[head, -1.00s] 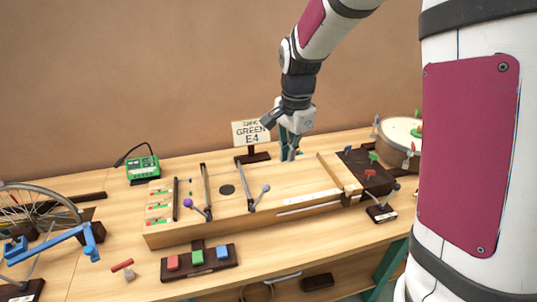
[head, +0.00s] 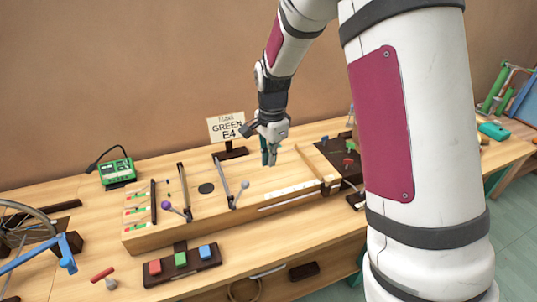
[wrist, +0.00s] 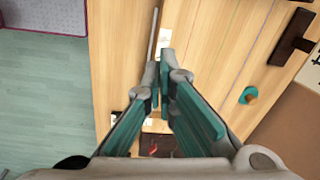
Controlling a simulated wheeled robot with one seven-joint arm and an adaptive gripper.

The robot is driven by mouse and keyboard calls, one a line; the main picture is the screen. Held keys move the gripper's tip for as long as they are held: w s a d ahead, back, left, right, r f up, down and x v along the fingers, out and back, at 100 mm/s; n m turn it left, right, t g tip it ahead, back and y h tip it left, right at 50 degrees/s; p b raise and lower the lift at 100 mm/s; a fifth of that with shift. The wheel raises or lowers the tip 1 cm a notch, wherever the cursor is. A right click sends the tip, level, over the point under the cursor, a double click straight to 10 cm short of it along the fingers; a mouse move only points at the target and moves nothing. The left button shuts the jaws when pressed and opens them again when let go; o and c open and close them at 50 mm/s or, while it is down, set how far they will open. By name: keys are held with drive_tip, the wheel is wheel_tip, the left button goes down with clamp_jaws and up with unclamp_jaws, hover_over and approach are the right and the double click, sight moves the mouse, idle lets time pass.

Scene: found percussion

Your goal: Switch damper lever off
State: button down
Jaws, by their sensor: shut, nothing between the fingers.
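A long wooden box instrument (head: 235,212) stands on the bench. On it are a lever with a purple ball (head: 166,205) and a lever with a grey ball (head: 244,184); no label shows which is the damper lever. My gripper (head: 268,162) points down over the back of the box, right of both levers, apart from them. In the wrist view, the gripper (wrist: 161,80) has its fingers close together with nothing between them. A thin grey bar (wrist: 152,35) shows beyond the fingertips; I cannot tell which part it is.
A sign reading GREEN E4 (head: 227,130) stands behind the box. A green meter (head: 117,171) is at the back left. A dark block with red, green and blue buttons (head: 182,270) lies in front. My arm hides part of the bench's right side.

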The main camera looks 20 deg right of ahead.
wheel_tip(320, 180, down, 7)
drive_tip(key=shift+s+a+r+p, duration=0.1)
drive_tip(key=shift+a+r+p, duration=0.4)
drive_tip(key=shift+a, duration=0.45)
drive_tip(key=shift+s+a+r+p, duration=0.1)
drive_tip(key=shift+a+r+p, duration=0.3)
drive_tip(key=shift+a, duration=0.5)
drive_tip(key=shift+a+r, duration=0.1)
drive_tip(key=shift+a+r+h, duration=0.15)
drive_tip(key=shift+h, duration=0.15)
